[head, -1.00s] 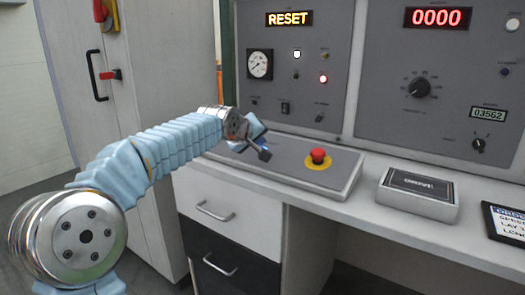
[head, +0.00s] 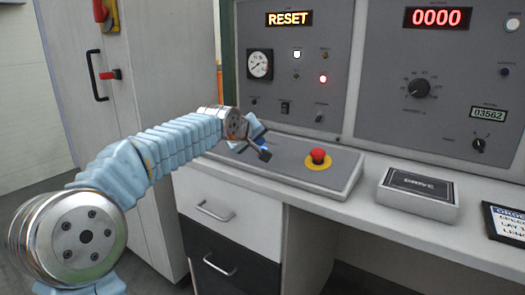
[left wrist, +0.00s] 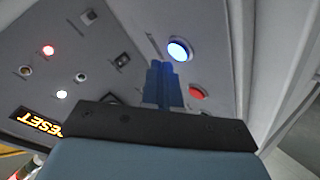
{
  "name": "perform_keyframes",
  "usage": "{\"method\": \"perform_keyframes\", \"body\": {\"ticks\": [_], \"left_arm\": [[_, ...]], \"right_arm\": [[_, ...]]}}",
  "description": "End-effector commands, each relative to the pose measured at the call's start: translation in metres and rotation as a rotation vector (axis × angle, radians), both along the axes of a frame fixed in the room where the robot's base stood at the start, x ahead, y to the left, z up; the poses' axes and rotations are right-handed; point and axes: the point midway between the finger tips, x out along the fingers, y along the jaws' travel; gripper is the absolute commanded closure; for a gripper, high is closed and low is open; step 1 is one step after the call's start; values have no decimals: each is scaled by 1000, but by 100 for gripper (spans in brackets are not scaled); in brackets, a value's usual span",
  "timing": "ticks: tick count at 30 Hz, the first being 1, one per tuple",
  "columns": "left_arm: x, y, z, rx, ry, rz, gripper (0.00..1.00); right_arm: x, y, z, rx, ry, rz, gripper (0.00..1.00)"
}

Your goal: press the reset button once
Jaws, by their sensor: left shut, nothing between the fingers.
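My left gripper (head: 264,151) is shut and empty, low over the left part of the sloped control desk (head: 290,162). In the left wrist view, the fingertips (left wrist: 160,68) point toward a round blue-white lit button (left wrist: 179,49), just beyond them to the right. A red button (left wrist: 198,92) sits beside it. I cannot read a label on either, so I cannot tell which is reset. In the head view my gripper and wrist hide this area; contact cannot be told. A display (head: 289,19) reads RESET. My right gripper is not in view.
A red mushroom button (head: 318,155) on a yellow base stands on the desk right of my gripper. The upright panel (head: 270,95) with gauge, lights and switches rises behind. A DRIVE box (head: 418,195) and a dark sign (head: 506,230) are farther right. Drawers (head: 215,208) are below.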

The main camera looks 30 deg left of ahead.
Motion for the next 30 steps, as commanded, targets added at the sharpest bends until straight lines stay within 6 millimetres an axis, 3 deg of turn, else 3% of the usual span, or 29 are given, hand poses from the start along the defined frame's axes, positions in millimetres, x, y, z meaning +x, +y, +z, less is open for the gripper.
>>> {"method": "perform_keyframes", "body": {"ticks": [30], "left_arm": [[3,0,-11,0,0,0,100]], "right_arm": [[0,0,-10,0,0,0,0]]}}
